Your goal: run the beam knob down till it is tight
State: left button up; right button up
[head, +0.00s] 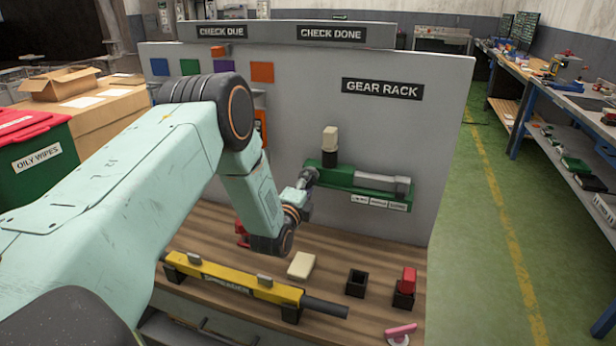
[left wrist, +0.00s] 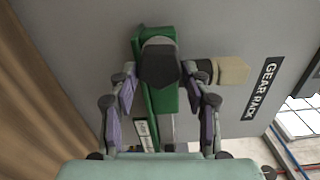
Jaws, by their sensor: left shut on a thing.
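A green device (head: 330,173) with a grey cylinder (head: 380,183) is mounted on the grey panel under the GEAR RACK sign. My left gripper (head: 306,180) is at its left end. In the left wrist view, my left gripper (left wrist: 165,78) has its fingers on both sides of a dark faceted knob (left wrist: 159,66) at the end of the green device, and is shut on it. The knob is hidden in the head view. A cream block on a dark post (head: 330,138) stands up from the device. My right gripper is not in view.
Below, a wooden bench (head: 215,315) holds a yellow bar (head: 230,281), a cream block (head: 301,265), an empty black holder (head: 356,283), a red piece in a black holder (head: 408,281) and a pink item (head: 400,331). A green floor aisle lies at the right.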

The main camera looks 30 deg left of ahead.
pick_arm(q)
jog(key=shift+w+a+r+m+p, duration=0.15)
jog(key=shift+m+p, duration=0.7)
jog(key=shift+m, duration=0.75)
jog(key=shift+a+r+m+p, duration=0.15)
jog(key=shift+m+p, duration=0.65)
jog(key=shift+m, duration=0.8)
jog(key=shift+f, duration=0.1)
jog(key=o, duration=1.1)
jog(key=shift+f, duration=0.25)
jog(key=shift+d+m, duration=0.15)
jog(key=shift+m, duration=0.15)
jog(key=v, duration=1.2)
